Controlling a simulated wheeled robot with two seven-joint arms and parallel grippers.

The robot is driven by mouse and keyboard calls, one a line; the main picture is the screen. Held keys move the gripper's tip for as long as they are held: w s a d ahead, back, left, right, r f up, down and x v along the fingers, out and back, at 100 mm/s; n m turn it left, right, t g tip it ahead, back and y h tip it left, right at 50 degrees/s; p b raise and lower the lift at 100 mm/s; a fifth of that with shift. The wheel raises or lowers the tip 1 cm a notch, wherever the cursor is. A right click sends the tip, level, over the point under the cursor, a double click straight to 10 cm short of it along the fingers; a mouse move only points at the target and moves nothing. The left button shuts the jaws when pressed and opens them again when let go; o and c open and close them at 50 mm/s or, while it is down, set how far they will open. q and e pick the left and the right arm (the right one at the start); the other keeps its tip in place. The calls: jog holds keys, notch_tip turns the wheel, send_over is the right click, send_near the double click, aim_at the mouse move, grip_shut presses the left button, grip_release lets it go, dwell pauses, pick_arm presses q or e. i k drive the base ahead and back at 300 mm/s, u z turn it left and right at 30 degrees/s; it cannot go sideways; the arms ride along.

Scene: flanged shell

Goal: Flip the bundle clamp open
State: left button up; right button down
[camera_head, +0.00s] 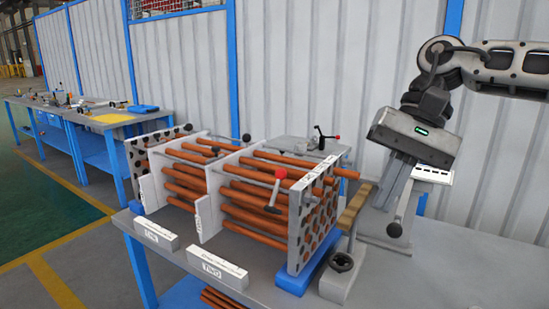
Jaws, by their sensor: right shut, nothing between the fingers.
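A bundle of copper-coloured tubes (252,205) runs through upright perforated plates on the workbench. Across the bundle near its right end is a clamp lever with a red knob (281,173), standing upright. Black knobs (246,138) show at the top of the plates further back. I cannot tell for sure which of these parts is the bundle clamp, or how it is latched. My right gripper (388,202) points down to the right of the bundle, apart from it, shut and empty. My left gripper is not in view.
A small fixture with a handwheel (342,262) and a wooden-topped bar (354,207) stands between the bundle and my right gripper. White labelled blocks (218,270) lie along the front. Another red-knobbed clamp (336,138) stands behind. Bare bench (440,270) lies at right.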

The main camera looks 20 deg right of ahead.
aim_at(280, 174)
jog(key=i, duration=1.15)
